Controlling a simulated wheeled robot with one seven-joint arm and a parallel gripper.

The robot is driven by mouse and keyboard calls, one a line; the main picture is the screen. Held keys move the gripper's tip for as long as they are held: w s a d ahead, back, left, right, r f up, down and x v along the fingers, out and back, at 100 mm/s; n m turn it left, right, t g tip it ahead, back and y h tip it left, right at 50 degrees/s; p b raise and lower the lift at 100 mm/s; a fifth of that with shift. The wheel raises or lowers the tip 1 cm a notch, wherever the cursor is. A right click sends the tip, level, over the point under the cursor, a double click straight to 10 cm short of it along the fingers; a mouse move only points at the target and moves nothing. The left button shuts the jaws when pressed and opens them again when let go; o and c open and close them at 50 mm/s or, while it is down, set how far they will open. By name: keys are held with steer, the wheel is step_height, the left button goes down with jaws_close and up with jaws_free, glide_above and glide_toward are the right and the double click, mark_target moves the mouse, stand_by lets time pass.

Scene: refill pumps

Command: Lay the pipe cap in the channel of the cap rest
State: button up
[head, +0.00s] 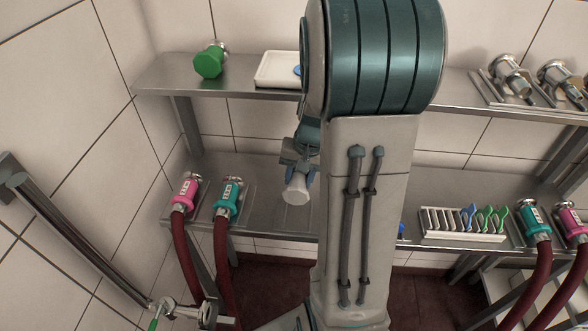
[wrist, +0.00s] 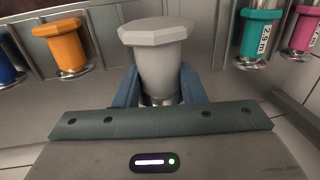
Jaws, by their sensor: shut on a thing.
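The pipe cap, pale grey with an eight-sided head, is between the fingers of my gripper (wrist: 158,92) in the wrist view. Its wide head (wrist: 157,30) faces away from the palm, and its narrow metal end lies low between the fingers. In the head view the cap (head: 296,192) shows white below my gripper (head: 299,172), over the lower shelf at the left of my arm. It looks held above the shelf, but the gap is hard to judge. I cannot make out the cap rest for sure; my arm hides part of the shelves.
Pink (head: 185,192) and teal (head: 228,198) hose ends stand left of my gripper on the lower shelf (head: 265,217). A green cap (head: 209,62) and a white tray (head: 262,70) are on the upper shelf. A slotted rack (head: 462,236) stands right of my arm.

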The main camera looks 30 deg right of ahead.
steer(key=shift+s+f+b, duration=0.1)
steer(key=shift+f+b, duration=0.25)
steer(key=shift+f, duration=0.2)
step_height(320, 180, down, 8)
steer(key=b, duration=0.6)
steer(key=shift+f+b, duration=0.15)
steer(key=shift+b, duration=0.25)
steer(key=shift+f, duration=0.1)
steer(key=o, duration=1.3)
glide_toward(305, 180)
step_height(305, 180, down, 5)
steer(key=shift+w+a, duration=0.25)
steer(key=shift+a, duration=0.05)
